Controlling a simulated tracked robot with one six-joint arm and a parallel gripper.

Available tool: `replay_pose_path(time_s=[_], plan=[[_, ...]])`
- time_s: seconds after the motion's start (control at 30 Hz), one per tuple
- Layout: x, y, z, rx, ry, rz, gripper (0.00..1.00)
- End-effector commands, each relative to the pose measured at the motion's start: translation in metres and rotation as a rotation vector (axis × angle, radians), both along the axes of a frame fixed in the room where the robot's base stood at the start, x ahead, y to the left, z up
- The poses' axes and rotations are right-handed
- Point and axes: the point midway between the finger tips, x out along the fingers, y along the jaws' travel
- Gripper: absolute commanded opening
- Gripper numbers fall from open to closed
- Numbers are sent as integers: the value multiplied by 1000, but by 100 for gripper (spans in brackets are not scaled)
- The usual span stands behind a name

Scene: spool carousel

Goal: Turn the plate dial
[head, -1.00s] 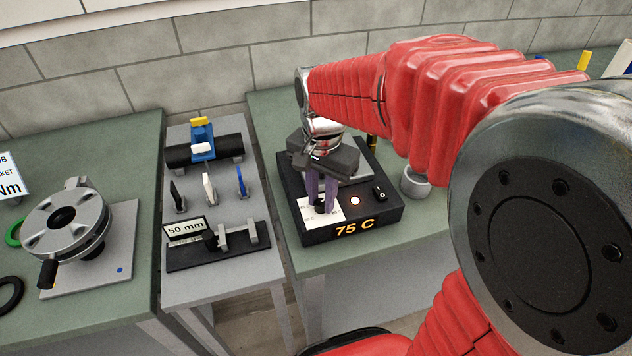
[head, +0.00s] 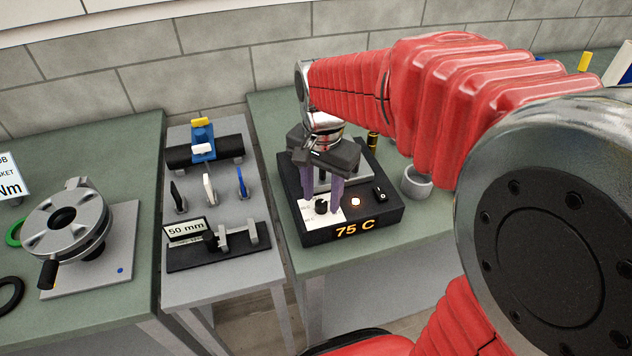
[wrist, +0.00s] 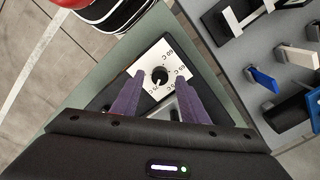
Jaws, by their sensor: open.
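The plate dial (head: 321,206) is a small black knob on a white scale card (head: 309,215) at the front left of a black hot-plate unit (head: 362,217). The unit's display reads 75 C in orange. My gripper (head: 321,201) is open, its purple fingers well apart and pointing down at the dial. In the wrist view the dial (wrist: 159,75) shows clear just beyond and between the fingertips (wrist: 159,80), with a white pointer mark and scale numbers around it. The fingers look clear of the knob. My gripper hides part of the grey plate (head: 354,173).
A lit indicator (head: 355,202) and a black switch (head: 379,194) are right of the dial. A grey cup (head: 416,182) stands right of the unit. A grey stand with a 50 mm sign (head: 186,229) and a round metal fixture (head: 64,222) are to the left.

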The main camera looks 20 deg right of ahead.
Motion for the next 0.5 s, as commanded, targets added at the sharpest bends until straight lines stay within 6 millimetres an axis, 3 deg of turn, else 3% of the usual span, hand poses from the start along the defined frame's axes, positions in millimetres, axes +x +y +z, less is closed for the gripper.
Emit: replay_pose_path(time_s=[0.5], plan=[[1, 0, 86, 0, -5, 0, 40]])
